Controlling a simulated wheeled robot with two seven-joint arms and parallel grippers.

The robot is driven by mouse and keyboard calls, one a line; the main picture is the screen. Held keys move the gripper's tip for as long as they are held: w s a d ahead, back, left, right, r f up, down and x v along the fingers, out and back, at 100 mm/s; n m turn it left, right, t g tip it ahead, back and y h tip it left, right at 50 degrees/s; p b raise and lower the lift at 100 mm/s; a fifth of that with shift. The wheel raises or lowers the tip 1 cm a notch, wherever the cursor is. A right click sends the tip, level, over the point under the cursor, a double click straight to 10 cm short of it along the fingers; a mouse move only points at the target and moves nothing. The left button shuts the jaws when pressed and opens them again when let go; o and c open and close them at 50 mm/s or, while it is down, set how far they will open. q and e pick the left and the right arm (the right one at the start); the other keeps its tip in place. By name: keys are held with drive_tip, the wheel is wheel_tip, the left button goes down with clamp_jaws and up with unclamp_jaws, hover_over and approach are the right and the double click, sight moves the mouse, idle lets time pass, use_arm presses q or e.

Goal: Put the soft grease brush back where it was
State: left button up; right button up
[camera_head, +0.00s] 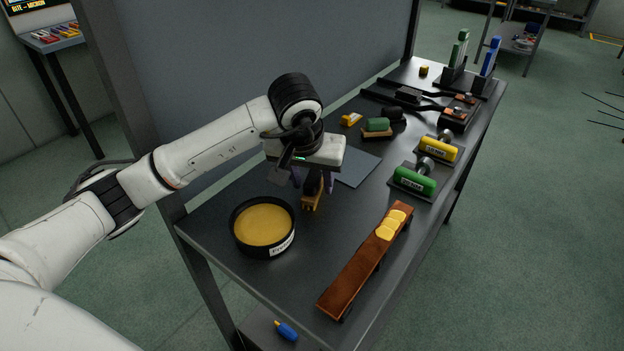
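My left gripper (314,186) points down over the near half of the dark bench, just right of the grease tin. Its two fingers stand on either side of a small brush (312,201) with a dark upper part and a yellow-orange lower part, and look shut on it. The brush is partly hidden by the fingers, and I cannot tell whether its lower end touches the bench. The black round tin (263,222) holds yellow grease and has a white label. A grey flat mat (357,168) lies behind the gripper. My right gripper is not in view.
A brown board (352,277) with yellow discs lies along the front right edge. Green (415,179) and yellow (437,148) rollers, a green-topped brush (377,125) and a small yellow item (351,119) stand farther back. A tall grey panel (260,60) borders the bench's left side.

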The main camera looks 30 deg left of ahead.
use_arm(q)
drive_tip(key=shift+r, duration=0.25)
drive_tip(key=v, duration=1.2)
drive_tip(key=shift+p, duration=0.3)
